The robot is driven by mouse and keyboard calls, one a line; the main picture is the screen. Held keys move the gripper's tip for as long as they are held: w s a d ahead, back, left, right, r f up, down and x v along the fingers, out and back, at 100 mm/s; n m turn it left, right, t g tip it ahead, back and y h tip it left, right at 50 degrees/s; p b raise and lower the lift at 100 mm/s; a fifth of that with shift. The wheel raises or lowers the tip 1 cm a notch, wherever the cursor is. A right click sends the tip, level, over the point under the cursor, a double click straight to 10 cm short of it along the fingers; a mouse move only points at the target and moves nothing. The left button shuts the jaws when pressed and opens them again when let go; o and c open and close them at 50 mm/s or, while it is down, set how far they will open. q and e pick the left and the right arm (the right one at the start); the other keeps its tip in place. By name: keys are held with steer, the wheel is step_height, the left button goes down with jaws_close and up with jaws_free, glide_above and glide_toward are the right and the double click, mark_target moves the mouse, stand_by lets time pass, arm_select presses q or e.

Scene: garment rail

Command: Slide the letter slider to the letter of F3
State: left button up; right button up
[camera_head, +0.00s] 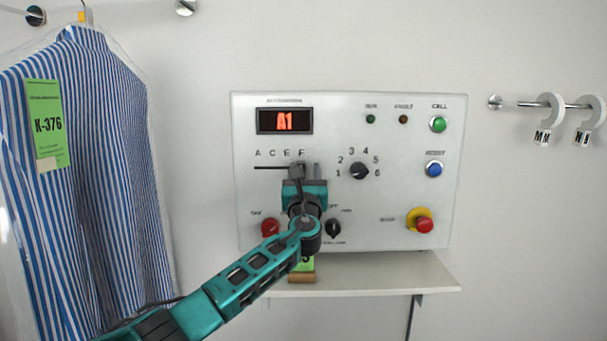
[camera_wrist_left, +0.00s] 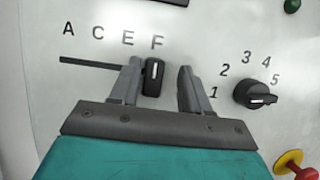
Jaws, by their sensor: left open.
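The control panel (camera_head: 350,225) is on the wall, and its display (camera_head: 285,121) reads A1. The letter slider has a dark slot (camera_wrist_left: 88,65) under the letters A, C, E, F. Its black knob (camera_wrist_left: 153,77) with a white line stands below F at the slot's right end. My left gripper (camera_head: 304,170) is at the slider; in the left wrist view its fingers (camera_wrist_left: 160,82) are open on either side of the knob. The knob sits beside the left finger, with a gap to the right finger; I cannot tell whether the left finger touches it. My right gripper is not in view.
A number dial (camera_head: 359,171) is right of the slider. Below are a red button (camera_head: 270,227), a black rotary switch (camera_head: 333,229) and a red stop button (camera_head: 424,225). A shelf (camera_head: 380,275) is under the panel. A striped shirt (camera_head: 100,170) hangs at left.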

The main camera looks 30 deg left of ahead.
arm_select(q)
steer(key=shift+s, duration=0.1)
steer(key=v, duration=1.2)
steer(key=shift+s+d+f, duration=0.2)
steer(key=shift+s+d, duration=0.05)
steer(key=shift+s, duration=0.05)
steer(key=s+d+f+n+g+h, duration=0.2)
steer(key=s+d+f+n+h, duration=0.1)
steer(key=f, duration=0.6)
steer(key=s+d+f+n+g+h, duration=0.1)
steer(key=s+d+f+n+h, duration=0.15)
steer(key=f, duration=0.65)
steer(key=s+d+f+n+g+h, duration=0.2)
steer(key=s+d+f+n+h, duration=0.15)
steer(key=f, duration=0.55)
steer(key=s+d+f+n+g+h, duration=0.1)
steer(key=s+d+f+n+h, duration=0.1)
steer(key=s+f+n, duration=0.4)
steer(key=s+d+f+n+g+h, duration=0.2)
steer(key=s+d+f+n, duration=0.2)
steer(key=s+n, duration=0.8)
step_height(320, 180, down, 3)
steer(key=shift+s+d+r+h, duration=0.1)
steer(key=shift+s+d+h, duration=0.2)
steer(key=shift+s, duration=0.35)
